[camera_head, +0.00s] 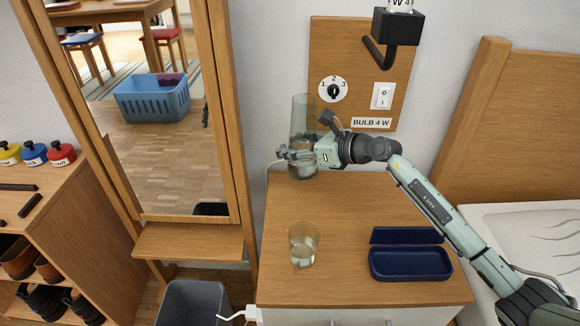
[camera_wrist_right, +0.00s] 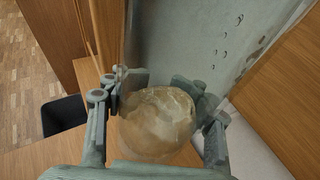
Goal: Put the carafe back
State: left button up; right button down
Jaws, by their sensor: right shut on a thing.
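The carafe (camera_head: 302,115) is a tall clear glass vessel with water low in it. It stands upright at the back left of the nightstand top (camera_head: 340,200), close to the wall. My right gripper (camera_head: 290,154) is shut on it at its lower part. In the right wrist view the carafe (camera_wrist_right: 158,122) sits between the two fingers. I cannot tell whether its base touches the wood. My left gripper is not in view.
A glass of water (camera_head: 303,244) stands at the front left of the nightstand. An open blue case (camera_head: 410,263) lies at its right. A wall panel (camera_head: 350,60) with dial, switch and lamp is behind. A mirror (camera_head: 150,120) stands left, a grey bin (camera_head: 190,303) below.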

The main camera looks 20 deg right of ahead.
notch_tip(320, 180, down, 6)
jog(key=shift+r+b, duration=0.1)
jog(key=shift+b, duration=0.4)
jog(key=shift+w+d+f, duration=0.1)
jog(key=shift+w+f, duration=0.2)
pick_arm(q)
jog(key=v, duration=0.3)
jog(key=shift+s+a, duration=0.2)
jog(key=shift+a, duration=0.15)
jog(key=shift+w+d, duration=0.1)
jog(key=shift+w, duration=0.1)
pick_arm(e)
jog(key=shift+f, duration=0.1)
jog(key=c, duration=0.6)
grip_release()
jog(key=shift+s+f, duration=0.1)
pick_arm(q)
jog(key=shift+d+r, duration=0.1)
pick_arm(e)
jog(key=shift+o, duration=0.2)
